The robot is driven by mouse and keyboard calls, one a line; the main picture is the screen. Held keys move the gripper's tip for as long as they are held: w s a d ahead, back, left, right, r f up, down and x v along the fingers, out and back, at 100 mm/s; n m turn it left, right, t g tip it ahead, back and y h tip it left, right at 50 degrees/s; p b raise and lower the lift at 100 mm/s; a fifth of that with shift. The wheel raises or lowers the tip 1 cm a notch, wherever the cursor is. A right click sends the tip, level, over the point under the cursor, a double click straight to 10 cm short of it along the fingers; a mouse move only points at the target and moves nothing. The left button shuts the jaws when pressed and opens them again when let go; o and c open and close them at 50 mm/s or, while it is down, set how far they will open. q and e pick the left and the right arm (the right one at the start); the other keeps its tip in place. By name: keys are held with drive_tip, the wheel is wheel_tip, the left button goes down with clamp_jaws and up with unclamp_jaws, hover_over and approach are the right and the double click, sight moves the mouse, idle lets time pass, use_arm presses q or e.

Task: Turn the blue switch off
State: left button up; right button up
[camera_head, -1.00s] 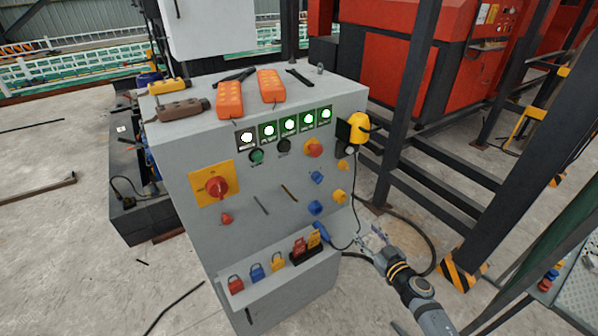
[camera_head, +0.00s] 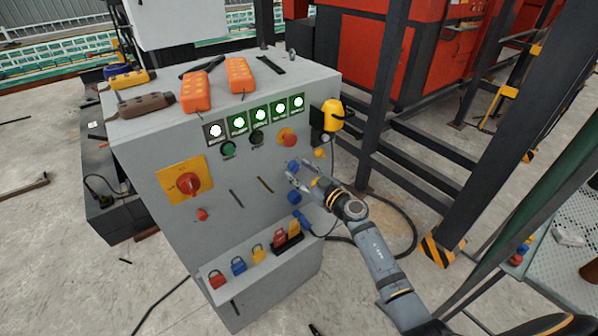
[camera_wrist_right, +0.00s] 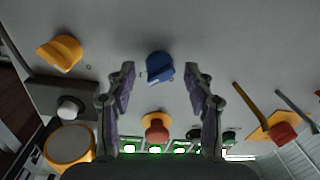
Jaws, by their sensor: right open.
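In the right wrist view, one blue switch (camera_wrist_right: 158,67) shows just beyond and between the spread fingertips of my right gripper (camera_wrist_right: 158,78). I cannot tell whether the fingers touch it. My left gripper is not in view.
A red button (camera_head: 288,137) sits above the blue switches, and a yellow knob (camera_head: 319,153) is to their right. A yellow lamp (camera_head: 331,114) juts from the cabinet's right edge. Several padlocks stand on the lower ledge (camera_head: 225,301). Black posts (camera_head: 385,100) stand to the right.

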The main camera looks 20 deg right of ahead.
drive_tip(key=shift+w+a, duration=0.15)
drive_tip(key=shift+w, duration=0.15)
